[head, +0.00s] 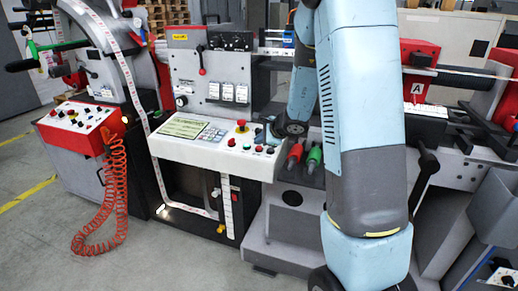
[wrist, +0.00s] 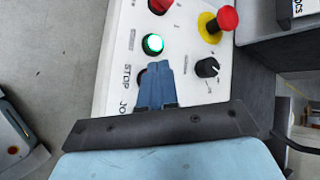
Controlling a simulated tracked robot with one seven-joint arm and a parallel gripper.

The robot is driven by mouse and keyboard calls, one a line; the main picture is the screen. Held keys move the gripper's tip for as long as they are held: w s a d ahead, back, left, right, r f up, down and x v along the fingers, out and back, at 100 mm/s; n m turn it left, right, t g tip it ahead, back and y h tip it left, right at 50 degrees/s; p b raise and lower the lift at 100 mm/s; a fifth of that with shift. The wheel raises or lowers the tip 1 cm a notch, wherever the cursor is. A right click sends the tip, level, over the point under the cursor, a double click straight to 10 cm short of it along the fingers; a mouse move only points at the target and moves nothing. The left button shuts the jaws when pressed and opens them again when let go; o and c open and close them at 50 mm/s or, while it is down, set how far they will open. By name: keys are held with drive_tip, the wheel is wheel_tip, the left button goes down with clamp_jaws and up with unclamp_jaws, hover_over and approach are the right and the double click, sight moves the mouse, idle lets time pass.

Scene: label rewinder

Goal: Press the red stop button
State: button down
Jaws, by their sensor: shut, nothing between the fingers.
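The white control panel (head: 190,150) is on the machine's front in the head view. A red button (head: 231,142) sits on it, and a red button (wrist: 160,5) is cut off at the top of the wrist view. In the wrist view a STOP label (wrist: 127,75) is beside a button mostly hidden by my fingers; only a dark edge shows, so I cannot tell its colour. A lit green button (wrist: 152,44) is just beyond my fingertips. My gripper (wrist: 158,68) is shut and empty, over the panel; I cannot tell whether it touches.
A red mushroom button on a yellow base (wrist: 228,18) and a black selector knob (wrist: 207,67) are right of my fingers in the wrist view. Red and green air-tool handles (head: 314,156) stand right of the panel. A coiled orange hose (head: 117,190) hangs at left.

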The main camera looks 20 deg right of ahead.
drive_tip(key=shift+w+d+f, duration=0.1)
drive_tip(key=shift+f, duration=0.7)
idle(0.8)
drive_tip(key=shift+r, duration=0.9)
drive_tip(key=shift+s+a+r, duration=0.1)
drive_tip(key=shift+s+r, duration=0.05)
drive_tip(key=shift+r, duration=0.7)
drive_tip(key=shift+s+a+r, duration=0.1)
drive_tip(key=shift+r, duration=0.7)
drive_tip(key=shift+s+a+r, duration=0.1)
drive_tip(key=shift+s+r, duration=0.05)
drive_tip(key=shift+r, duration=0.7)
